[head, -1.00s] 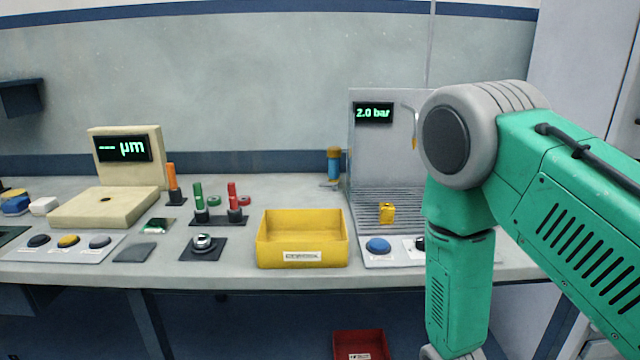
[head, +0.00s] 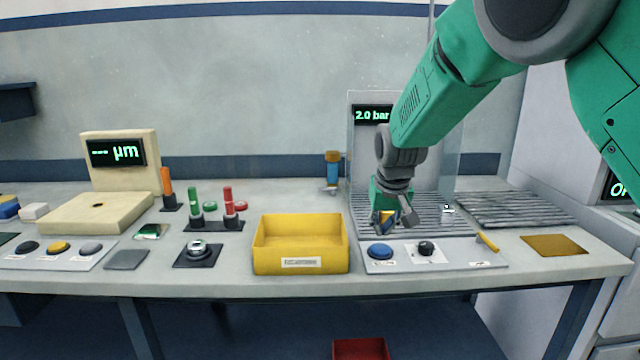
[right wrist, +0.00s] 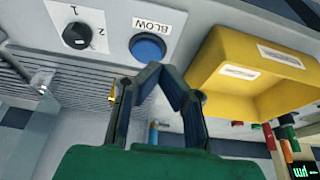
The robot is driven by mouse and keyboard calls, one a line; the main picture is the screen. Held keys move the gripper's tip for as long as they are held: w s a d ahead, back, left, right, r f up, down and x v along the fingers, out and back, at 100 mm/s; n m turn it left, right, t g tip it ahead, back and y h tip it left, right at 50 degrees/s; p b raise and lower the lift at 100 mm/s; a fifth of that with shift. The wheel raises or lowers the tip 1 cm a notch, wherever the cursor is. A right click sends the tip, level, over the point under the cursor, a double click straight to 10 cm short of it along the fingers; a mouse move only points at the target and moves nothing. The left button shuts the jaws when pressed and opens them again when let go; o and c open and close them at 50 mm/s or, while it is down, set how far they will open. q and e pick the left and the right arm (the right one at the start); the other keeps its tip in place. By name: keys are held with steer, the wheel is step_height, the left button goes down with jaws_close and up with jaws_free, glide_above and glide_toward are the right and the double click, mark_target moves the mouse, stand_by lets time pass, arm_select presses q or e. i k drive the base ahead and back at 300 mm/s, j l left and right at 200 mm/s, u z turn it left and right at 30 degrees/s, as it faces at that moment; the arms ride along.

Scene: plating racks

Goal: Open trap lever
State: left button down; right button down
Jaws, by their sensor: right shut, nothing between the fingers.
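A yellow lever (head: 487,241) tilts up from the right part of the front panel (head: 450,257); its label is too small to read, so I cannot tell whether it is the trap lever. My right gripper (head: 390,222) is over the ribbed bed of the grey station, behind the blue button and left of the yellow lever. In the right wrist view its fingertips (right wrist: 155,72) meet, shut and empty. A small yellow-orange piece (right wrist: 112,97) shows beside the fingers, apart in depth. My left gripper is out of view.
The blue BLOW button (head: 380,251) and black selector knob (head: 426,248) sit on the panel, left of the lever. A yellow bin (head: 300,266) stands left of the station. A clear side screen and slatted rack (head: 515,209) are on the right.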

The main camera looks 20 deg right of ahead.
mark_target(333, 190)
steer(key=i, duration=1.4)
